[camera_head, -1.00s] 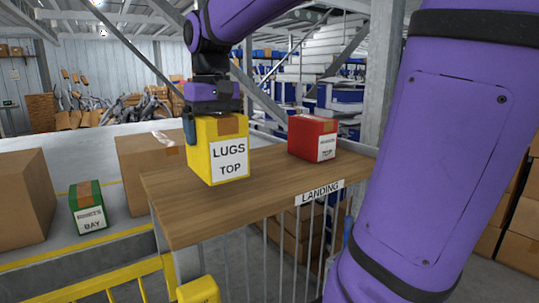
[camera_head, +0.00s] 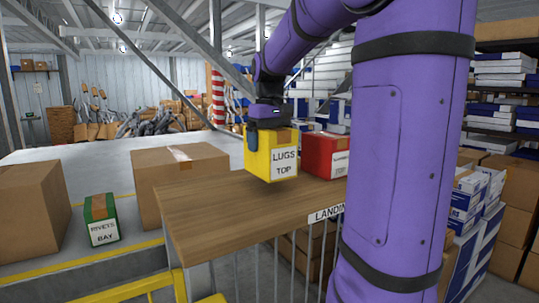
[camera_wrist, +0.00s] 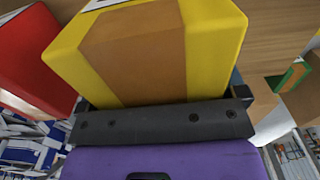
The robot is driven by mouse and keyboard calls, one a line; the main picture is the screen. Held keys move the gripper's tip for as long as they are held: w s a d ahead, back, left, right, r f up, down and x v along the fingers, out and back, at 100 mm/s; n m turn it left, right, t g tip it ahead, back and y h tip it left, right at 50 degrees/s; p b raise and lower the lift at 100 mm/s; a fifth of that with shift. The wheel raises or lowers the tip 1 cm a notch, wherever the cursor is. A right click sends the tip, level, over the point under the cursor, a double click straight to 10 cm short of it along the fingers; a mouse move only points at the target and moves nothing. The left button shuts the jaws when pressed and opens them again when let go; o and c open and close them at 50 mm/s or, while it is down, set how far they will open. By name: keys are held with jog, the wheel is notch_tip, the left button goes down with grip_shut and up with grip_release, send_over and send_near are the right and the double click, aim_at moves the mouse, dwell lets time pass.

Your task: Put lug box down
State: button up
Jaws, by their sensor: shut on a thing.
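The yellow lug box (camera_head: 259,158) is labelled "LUGS TOP" and is upright on or just above the wooden landing shelf (camera_head: 205,215); I cannot tell whether its base touches the wood. My gripper (camera_head: 268,122) is shut on it from above and behind. The lug box fills the middle of the wrist view (camera_wrist: 215,45), against the dark gripper bar (camera_wrist: 160,122). A red box (camera_head: 318,165) stands on the shelf just to its right, partly hidden by my arm.
The left half of the shelf is bare. A "LANDING" sign (camera_head: 325,214) hangs on its front edge. A yellow rail (camera_head: 135,289) runs at front left.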

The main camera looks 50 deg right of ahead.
jog(key=shift+f, duration=1.7)
jog(key=shift+f, duration=0.15)
jog(key=o, duration=1.1)
